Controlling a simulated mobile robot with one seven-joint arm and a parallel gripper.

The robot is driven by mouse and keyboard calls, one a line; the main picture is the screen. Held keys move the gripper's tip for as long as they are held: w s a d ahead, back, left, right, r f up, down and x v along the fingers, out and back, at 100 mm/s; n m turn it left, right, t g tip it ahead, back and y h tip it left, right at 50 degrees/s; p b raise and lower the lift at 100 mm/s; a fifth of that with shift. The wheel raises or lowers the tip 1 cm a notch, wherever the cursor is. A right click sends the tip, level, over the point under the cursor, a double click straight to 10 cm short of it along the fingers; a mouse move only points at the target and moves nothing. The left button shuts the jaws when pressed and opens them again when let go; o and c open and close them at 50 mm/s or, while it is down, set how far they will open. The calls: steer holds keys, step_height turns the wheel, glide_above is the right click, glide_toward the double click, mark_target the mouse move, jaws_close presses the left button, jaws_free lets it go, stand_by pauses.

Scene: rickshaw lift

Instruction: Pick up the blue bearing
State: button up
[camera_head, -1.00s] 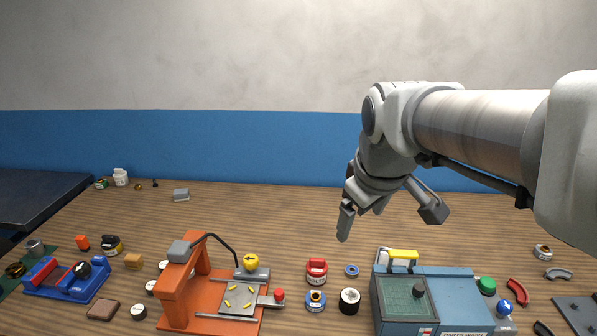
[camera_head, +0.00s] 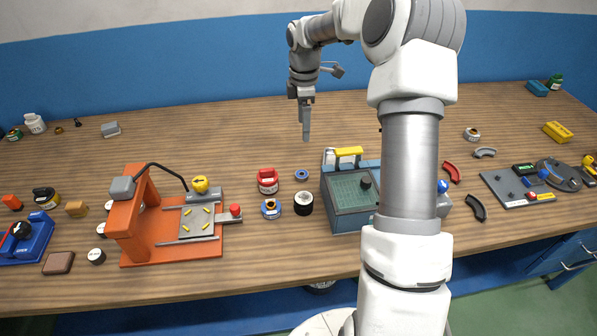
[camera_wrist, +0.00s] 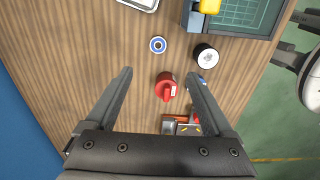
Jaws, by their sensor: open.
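My gripper (camera_head: 306,127) is above the table, pointing down, behind the bearing in the head view. In the wrist view the gripper (camera_wrist: 160,73) has its two fingers wide apart with nothing held. The bearing is apart from both fingers.
The table behind is clear.

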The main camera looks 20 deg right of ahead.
steer(key=f, duration=0.2)
glide_above(302, 170)
steer(key=s, duration=0.2)
step_height(302, 170, down, 11)
steer(key=shift+w, duration=0.1)
steer(key=shift+w+a+f, duration=0.1)
steer(key=shift+a+f, duration=0.05)
steer(key=shift+f, duration=1.2)
steer(key=shift+w+a+f, duration=0.1)
steer(key=shift+a+f, duration=0.05)
steer(key=shift+f, duration=1.2)
steer(key=shift+c, duration=0.4)
jaws_close()
